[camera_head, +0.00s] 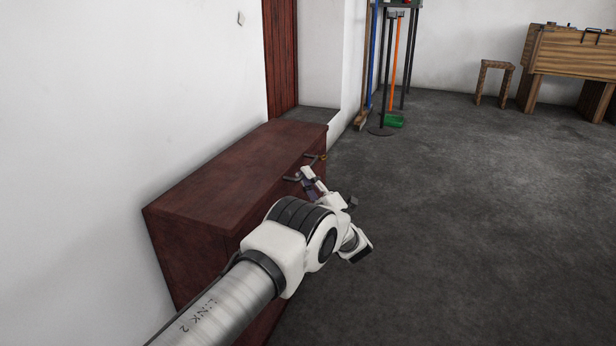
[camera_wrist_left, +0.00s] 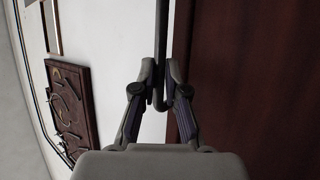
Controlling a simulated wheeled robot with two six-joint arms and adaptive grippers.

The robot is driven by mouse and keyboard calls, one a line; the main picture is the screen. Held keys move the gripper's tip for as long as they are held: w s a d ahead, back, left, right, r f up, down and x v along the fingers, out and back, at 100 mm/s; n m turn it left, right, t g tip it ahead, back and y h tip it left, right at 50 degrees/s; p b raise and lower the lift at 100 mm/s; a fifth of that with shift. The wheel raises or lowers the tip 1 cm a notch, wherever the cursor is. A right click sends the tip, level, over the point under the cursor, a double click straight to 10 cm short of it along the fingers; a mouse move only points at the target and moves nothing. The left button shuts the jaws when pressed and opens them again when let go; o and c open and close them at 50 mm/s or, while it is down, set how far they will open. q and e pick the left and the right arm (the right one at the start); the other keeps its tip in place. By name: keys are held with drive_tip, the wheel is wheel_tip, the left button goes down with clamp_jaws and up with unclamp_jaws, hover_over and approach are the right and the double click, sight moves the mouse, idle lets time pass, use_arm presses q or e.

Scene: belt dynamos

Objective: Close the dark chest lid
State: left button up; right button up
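The dark red-brown chest (camera_head: 225,178) stands along the white wall at the left in the head view. Its lid looks down and flat from above; I cannot tell whether a gap is left at the front edge. A metal handle (camera_head: 292,178) sits at the front edge. My left gripper (camera_head: 308,176) is at this front edge, its arm hiding part of the chest's front. In the left wrist view its fingers (camera_wrist_left: 161,75) close in on both sides of a thin dark bar, seemingly the handle, with a brown chest panel (camera_wrist_left: 255,90) at the right. My right gripper is not in view.
The floor (camera_head: 450,190) to the right of the chest is open. Brooms and a green dustpan (camera_head: 393,120) stand at the back. A stool (camera_head: 494,66) and a wooden workbench (camera_head: 570,55) are at the back right. A red-brown door (camera_head: 281,55) is behind the chest.

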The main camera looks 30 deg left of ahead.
use_arm(q)
drive_tip(key=shift+o, duration=0.8)
drive_tip(key=shift+s+a+f, duration=0.1)
drive_tip(key=shift+a+f, duration=0.2)
drive_tip(key=shift+f, duration=0.2)
drive_tip(key=shift+s+a+f, duration=0.1)
drive_tip(key=shift+a+f, duration=0.2)
drive_tip(key=shift+f, duration=0.2)
drive_tip(key=shift+d, duration=0.15)
drive_tip(key=v, duration=1.1)
drive_tip(key=shift+d+r, duration=0.2)
drive_tip(key=shift+d, duration=0.3)
drive_tip(key=shift+s+r, duration=0.1)
